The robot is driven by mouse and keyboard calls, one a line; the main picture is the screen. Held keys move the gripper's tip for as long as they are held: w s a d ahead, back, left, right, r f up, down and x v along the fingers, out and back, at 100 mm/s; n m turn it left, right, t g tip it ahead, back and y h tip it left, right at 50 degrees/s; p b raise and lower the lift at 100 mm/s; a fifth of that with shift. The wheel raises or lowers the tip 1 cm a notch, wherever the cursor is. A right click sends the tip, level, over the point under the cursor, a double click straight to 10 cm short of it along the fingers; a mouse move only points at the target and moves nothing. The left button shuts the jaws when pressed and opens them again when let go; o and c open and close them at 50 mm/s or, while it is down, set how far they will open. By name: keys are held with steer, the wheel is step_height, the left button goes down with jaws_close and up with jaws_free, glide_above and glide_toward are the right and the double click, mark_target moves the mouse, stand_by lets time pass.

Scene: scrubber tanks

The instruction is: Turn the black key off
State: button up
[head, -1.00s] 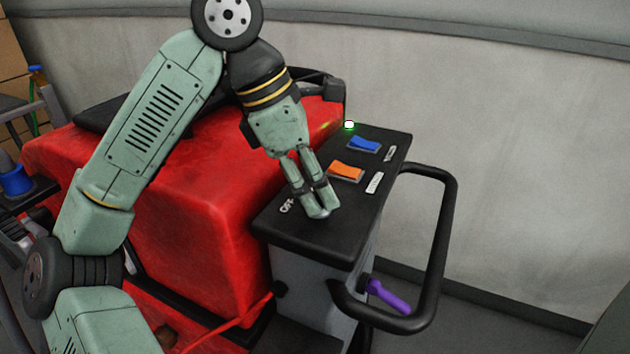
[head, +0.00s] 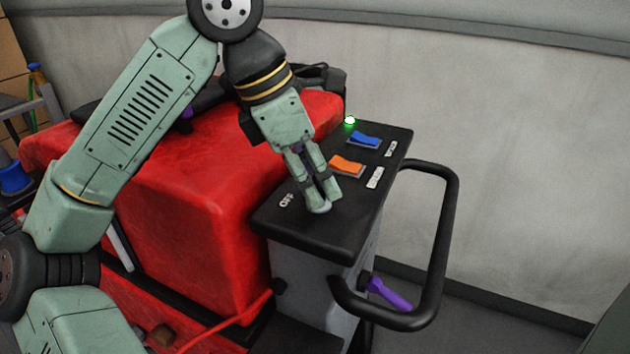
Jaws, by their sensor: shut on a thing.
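My gripper (head: 322,205) points down onto the black control panel (head: 345,235) of the red scrubber machine (head: 195,190). Its fingers are closed together at the panel's near part, just right of the white OFF label (head: 286,200). The black key is not visible; the fingers hide the spot where they close, and I cannot see which way the key is turned. A green light (head: 350,120) glows at the panel's far edge.
An orange switch (head: 346,165) and a blue switch (head: 366,140) sit on the panel beyond the fingers. A black handle loop (head: 447,230) juts out to the right. A purple lever (head: 389,294) shows below. A grey wall (head: 530,170) stands behind.

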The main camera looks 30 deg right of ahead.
steer(key=n+t+b, duration=0.2)
steer(key=n+b, duration=0.1)
steer(key=n, duration=0.2)
steer(key=shift+s+f, duration=0.1)
steer(key=shift+f, duration=0.05)
steer(key=shift+s+n+t+b, duration=0.1)
steer(key=shift+n+t+b, duration=0.45)
steer(key=shift+n, duration=0.7)
steer(key=shift+n+t+b, duration=0.45)
steer(key=shift+n+b, duration=0.15)
steer(key=shift+n, duration=0.65)
steer(key=o, duration=1.2)
steer(key=shift+c, duration=0.2)
steer(key=shift+r, duration=0.2)
steer(key=v, duration=1.2)
steer(key=shift+d, duration=0.2)
